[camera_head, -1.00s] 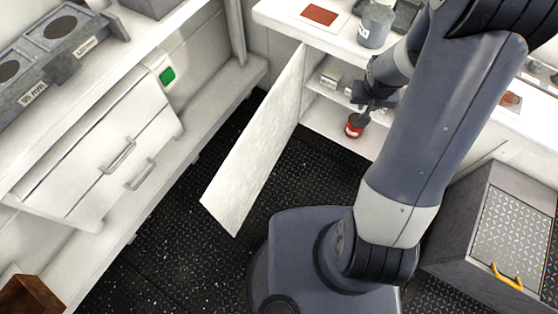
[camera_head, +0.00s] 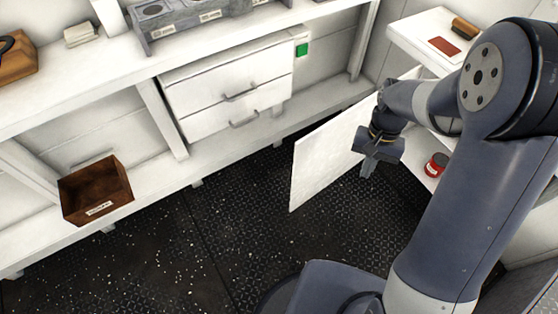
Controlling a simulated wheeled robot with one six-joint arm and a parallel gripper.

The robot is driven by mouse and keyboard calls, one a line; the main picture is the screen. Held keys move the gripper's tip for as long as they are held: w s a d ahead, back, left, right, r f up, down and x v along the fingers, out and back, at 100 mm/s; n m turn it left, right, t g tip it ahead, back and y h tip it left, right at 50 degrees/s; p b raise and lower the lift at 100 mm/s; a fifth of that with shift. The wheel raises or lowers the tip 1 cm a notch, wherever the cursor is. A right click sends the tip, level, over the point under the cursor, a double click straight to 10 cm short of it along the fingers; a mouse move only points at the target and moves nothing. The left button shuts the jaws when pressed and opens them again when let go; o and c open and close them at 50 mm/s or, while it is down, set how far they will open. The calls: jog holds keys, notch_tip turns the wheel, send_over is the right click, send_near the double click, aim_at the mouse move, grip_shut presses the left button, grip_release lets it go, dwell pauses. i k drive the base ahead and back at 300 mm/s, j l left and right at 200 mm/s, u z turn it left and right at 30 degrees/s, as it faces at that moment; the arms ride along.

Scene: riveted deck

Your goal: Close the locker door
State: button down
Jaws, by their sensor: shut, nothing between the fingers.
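The locker door (camera_head: 325,158) is a white panel standing open, swung out over the dark floor from the white cabinet on the right. My gripper (camera_head: 368,170) is shut and empty, pointing down in front of the right part of the door. From this view I cannot tell whether it touches the door. My arm hides much of the locker's opening. A red can (camera_head: 435,165) stands inside the locker, to the right of my gripper.
A white drawer unit (camera_head: 222,105) and a long shelf run along the left and back. A brown box (camera_head: 95,190) sits on the lower shelf. The locker's top (camera_head: 408,33) holds a red patch and a brush-like block. The dark riveted floor left of the door is clear.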

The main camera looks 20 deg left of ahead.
aim_at(323, 155)
jog(key=i+u, duration=0.15)
jog(key=u, duration=1.45)
jog(key=i+l+u, duration=0.1)
jog(key=l, duration=0.2)
jog(key=i+l, duration=0.2)
jog(key=i+l+u, duration=0.15)
jog(key=l, duration=0.25)
jog(key=i+l, duration=0.1)
jog(key=l, duration=0.25)
jog(key=j+u, duration=0.05)
